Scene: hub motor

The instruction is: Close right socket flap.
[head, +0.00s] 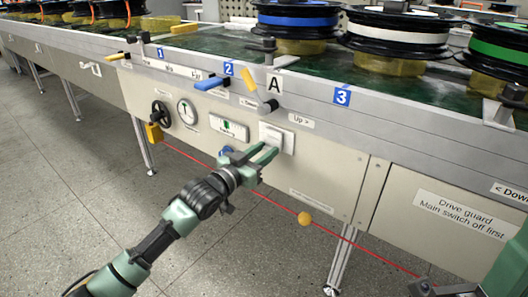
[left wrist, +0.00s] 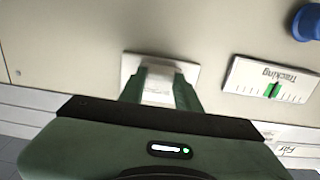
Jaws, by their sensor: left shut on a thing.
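A white socket plate (head: 287,143) with a pale flap is set in the beige front panel of the conveyor, under the letter A. In the left wrist view the flap (left wrist: 158,97) shows between my fingers, with the plate (left wrist: 190,72) behind it. My left gripper (head: 266,157) is at the socket, its fingers shut on the flap; it also shows in the left wrist view (left wrist: 159,92). The flap's hinge and exact angle are hidden by the fingers. Only one socket is clear. My right gripper cannot be made out; a green part of my right arm shows at the lower right.
A tracking gauge (head: 229,129) is left of the socket, with a blue knob (head: 226,151) below it. A yellow ball (head: 305,218) hangs at a red cord (head: 340,237) below the panel. Several levers line the conveyor's edge. The floor in front is clear.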

